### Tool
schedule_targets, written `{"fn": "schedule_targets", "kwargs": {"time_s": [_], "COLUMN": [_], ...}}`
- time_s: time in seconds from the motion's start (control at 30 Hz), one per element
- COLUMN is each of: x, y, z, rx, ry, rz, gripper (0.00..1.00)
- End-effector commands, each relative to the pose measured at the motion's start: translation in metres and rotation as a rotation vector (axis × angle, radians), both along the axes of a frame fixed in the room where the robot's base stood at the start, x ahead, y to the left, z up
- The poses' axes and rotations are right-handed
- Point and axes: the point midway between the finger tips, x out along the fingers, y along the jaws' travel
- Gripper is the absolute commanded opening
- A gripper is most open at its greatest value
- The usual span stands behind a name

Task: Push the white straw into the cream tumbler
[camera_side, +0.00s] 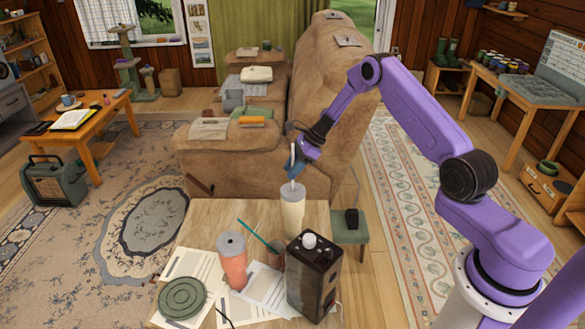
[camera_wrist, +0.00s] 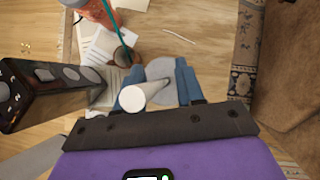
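The cream tumbler (camera_side: 292,214) stands upright on the wooden table, with a grey lid that also shows in the wrist view (camera_wrist: 160,68). The white straw (camera_side: 292,157) stands nearly upright over it, its lower end at the lid. I cannot tell how far it goes in. My gripper (camera_side: 299,167) is above the tumbler, beside the straw's middle. In the wrist view, its blue fingers (camera_wrist: 160,82) are apart, with the lid showing between them. The straw (camera_wrist: 134,97) crosses in front, its near end over the left finger.
A black box (camera_side: 313,278) with a white knob stands in front of the tumbler. A brown cup (camera_side: 276,257) with a teal straw and an orange tumbler (camera_side: 233,264) stand to the left. Papers (camera_side: 265,287) and a green coiled mat (camera_side: 183,297) lie nearby. The table's back left is clear.

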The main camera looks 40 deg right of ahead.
Motion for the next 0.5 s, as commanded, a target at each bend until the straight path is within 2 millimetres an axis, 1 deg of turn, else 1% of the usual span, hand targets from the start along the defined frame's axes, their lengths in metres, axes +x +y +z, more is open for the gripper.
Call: {"fn": "schedule_targets", "kwargs": {"time_s": [0.33,0.43,0.5], "x": [0.0,-0.002,-0.005], "y": [-0.001,-0.005,-0.01], "z": [0.002,0.008,0.016], "rx": [0.0,0.0,0.0], "ry": [0.0,-0.001,-0.003], "rz": [0.0,-0.002,-0.002], "gripper": [0.42,0.42,0.42]}}
